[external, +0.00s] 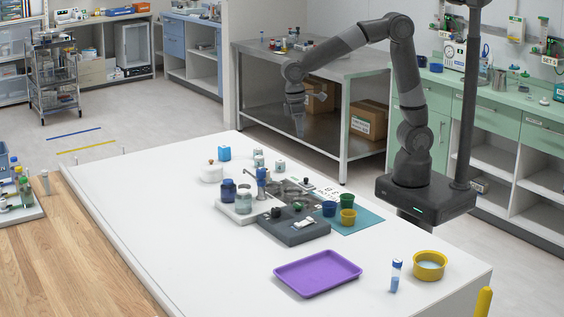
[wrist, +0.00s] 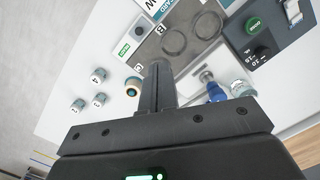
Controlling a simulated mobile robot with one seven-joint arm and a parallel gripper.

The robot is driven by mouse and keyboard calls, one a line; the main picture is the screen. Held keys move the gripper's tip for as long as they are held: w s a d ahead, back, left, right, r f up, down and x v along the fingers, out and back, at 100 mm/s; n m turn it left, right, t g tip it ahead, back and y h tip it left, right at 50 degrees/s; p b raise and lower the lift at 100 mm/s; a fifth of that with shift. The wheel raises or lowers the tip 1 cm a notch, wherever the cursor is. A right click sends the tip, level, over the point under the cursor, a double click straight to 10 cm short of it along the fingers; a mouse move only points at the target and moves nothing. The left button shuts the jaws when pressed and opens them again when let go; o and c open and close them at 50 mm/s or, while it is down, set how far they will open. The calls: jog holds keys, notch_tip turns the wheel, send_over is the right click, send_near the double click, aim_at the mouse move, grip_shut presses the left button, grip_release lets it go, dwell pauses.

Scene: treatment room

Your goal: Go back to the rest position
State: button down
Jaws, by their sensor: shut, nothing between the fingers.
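My gripper (external: 299,127) hangs pointing down, raised above the far side of the white table (external: 150,205) in the external view. Its fingers (wrist: 158,85) are together and empty in the wrist view. My arm arches up from its dark base at the right of the table. Nothing touches the gripper.
On the table stand a dark grey device (external: 293,228), a blue mat (external: 362,222) with small cups, a purple tray (external: 317,272), a yellow bowl (external: 430,266) and a blue-filled tube (external: 395,276). A grey metal bench (external: 300,62) stands behind the gripper. The table's left part is bare.

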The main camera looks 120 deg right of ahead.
jog(key=s+a+r+n+t, duration=0.3)
jog(key=s+a, duration=0.5)
jog(key=s+a+r+n+t+h, duration=0.1)
jog(key=s+a+r+n+t, duration=0.2)
jog(key=s+a, duration=0.5)
jog(key=shift+s+t, duration=0.3)
jog(key=shift+s, duration=0.45)
